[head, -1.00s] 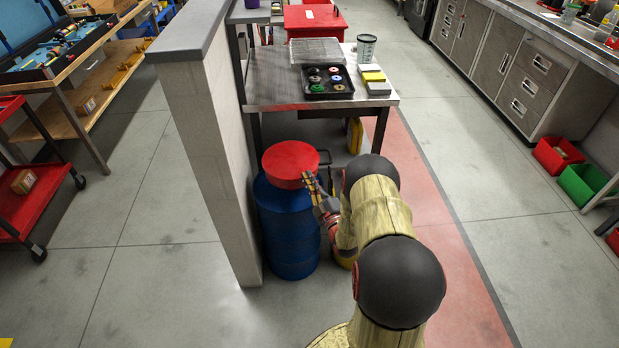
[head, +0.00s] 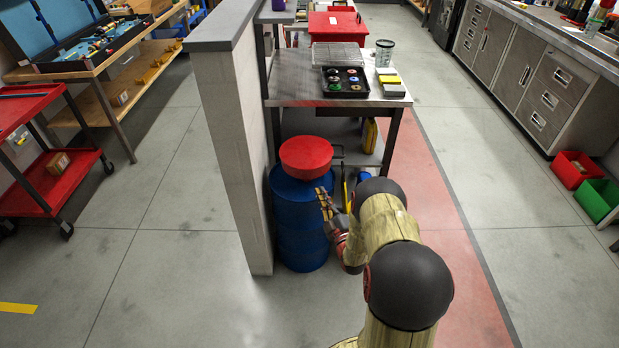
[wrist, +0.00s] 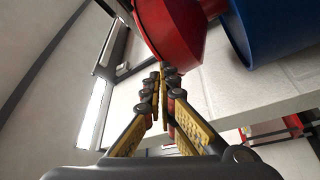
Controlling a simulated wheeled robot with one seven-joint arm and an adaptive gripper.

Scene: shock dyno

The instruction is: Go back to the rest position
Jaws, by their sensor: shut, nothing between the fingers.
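My gripper (head: 325,196) is shut and empty at the right side of the blue drum, just below its red lid. In the wrist view my gripper (wrist: 163,72) shows its yellow-padded fingers meeting at the tips, close to the red lid (wrist: 172,30). I cannot tell whether the tips touch it. The red lid (head: 306,157) sits on top of the blue drum (head: 300,222), which also shows in the wrist view (wrist: 280,28).
A grey partition wall (head: 228,150) stands left of the drum. Behind it is a metal bench (head: 300,94) with a black tray (head: 345,88) of coloured rings. Grey cabinets (head: 520,75) and red and green bins (head: 597,198) line the right. The floor between is clear.

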